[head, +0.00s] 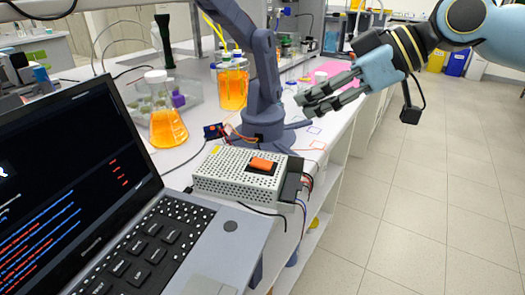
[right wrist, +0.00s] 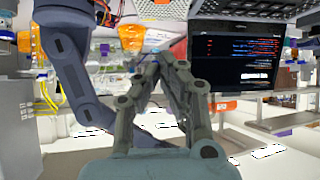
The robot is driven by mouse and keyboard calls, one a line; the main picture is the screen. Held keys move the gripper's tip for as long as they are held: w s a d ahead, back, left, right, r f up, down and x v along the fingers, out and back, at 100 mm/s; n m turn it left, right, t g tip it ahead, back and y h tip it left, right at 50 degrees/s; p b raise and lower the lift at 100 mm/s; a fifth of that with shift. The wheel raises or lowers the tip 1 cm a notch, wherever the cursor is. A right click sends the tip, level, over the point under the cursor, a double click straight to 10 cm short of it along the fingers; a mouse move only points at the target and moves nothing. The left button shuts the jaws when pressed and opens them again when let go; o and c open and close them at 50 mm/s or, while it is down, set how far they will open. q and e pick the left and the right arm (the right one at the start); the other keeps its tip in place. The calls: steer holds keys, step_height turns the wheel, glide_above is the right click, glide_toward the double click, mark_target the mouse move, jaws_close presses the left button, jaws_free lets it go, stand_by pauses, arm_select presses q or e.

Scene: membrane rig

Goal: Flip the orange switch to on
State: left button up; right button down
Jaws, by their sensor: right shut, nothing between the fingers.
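The orange switch (head: 262,163) sits on top of a white perforated box (head: 225,172) on the bench, in the middle of the head view. I cannot tell which way its rocker is tilted. My right gripper (head: 303,106) is shut and empty, up and to the right of the switch in the head view and apart from it. In the right wrist view its fingers (right wrist: 160,60) come together at the tips with nothing between them. I cannot make out the switch for sure in that view. My left gripper is not in view.
An open laptop (head: 75,180) stands left of the box. A blue-grey bench arm (head: 264,85) stands just behind the box. A flask of orange liquid (head: 166,125) and an orange beaker (head: 232,88) are behind. Wires hang from the box's right end. Floor right of the bench is clear.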

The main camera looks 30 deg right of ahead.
steer(key=shift+w+a, duration=0.1)
glide_above(262, 161)
steer(key=f, duration=0.5)
steer(key=shift+s+d+f+b, duration=0.25)
steer(key=shift+f+b, duration=0.1)
steer(key=shift+b, duration=0.05)
steer(key=f, duration=0.3)
steer(key=shift+w+a+f, duration=0.2)
steer(key=shift+w+f, duration=0.05)
steer(key=shift+f, duration=0.45)
